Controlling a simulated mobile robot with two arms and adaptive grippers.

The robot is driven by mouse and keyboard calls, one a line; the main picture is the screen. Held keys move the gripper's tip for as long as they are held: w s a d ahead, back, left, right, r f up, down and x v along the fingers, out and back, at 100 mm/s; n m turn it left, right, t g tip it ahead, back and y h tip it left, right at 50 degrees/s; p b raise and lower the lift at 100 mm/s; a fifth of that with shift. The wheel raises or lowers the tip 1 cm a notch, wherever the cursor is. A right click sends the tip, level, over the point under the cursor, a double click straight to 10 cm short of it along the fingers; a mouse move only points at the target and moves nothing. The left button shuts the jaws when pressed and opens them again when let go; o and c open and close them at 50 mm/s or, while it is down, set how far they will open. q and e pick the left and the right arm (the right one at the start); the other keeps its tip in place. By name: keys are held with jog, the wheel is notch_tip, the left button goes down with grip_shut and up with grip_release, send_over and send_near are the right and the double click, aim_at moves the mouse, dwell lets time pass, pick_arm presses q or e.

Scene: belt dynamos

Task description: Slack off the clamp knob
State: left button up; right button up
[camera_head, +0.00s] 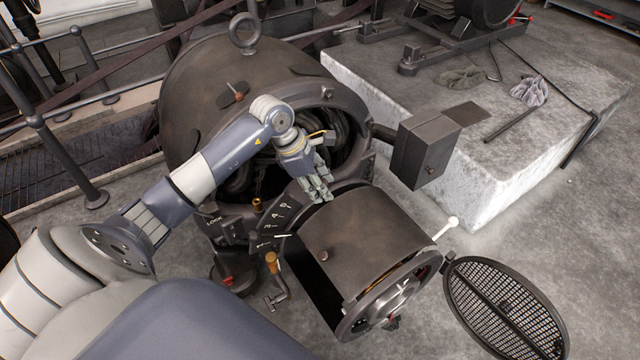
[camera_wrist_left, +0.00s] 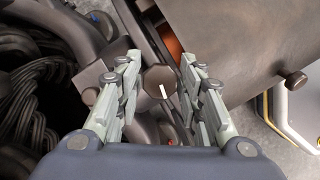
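The clamp knob (camera_wrist_left: 158,80) is a dark, many-sided knob with a white line on its face. In the left wrist view it sits between the two fingers of my left gripper (camera_wrist_left: 158,88). The fingers are spread, with a narrow gap showing on each side of the knob; whether they touch it lower down is unclear. In the head view my left gripper (camera_head: 320,190) points down at the gap between the big dynamo housing (camera_head: 205,70) and the smaller drum (camera_head: 370,240). There the gripper hides the knob. My right gripper is not in view.
A grey box (camera_head: 420,155) sticks out right of the gripper. A plate with markings (camera_head: 283,218) and a brass-coloured handle (camera_head: 271,262) are at its lower left. A round mesh cover (camera_head: 505,310) stands open at lower right. A concrete block (camera_head: 480,150) lies behind.

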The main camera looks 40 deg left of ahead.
pick_arm(q)
jog(key=c, duration=0.8)
jog(key=shift+n, duration=0.8)
jog(key=o, duration=0.8)
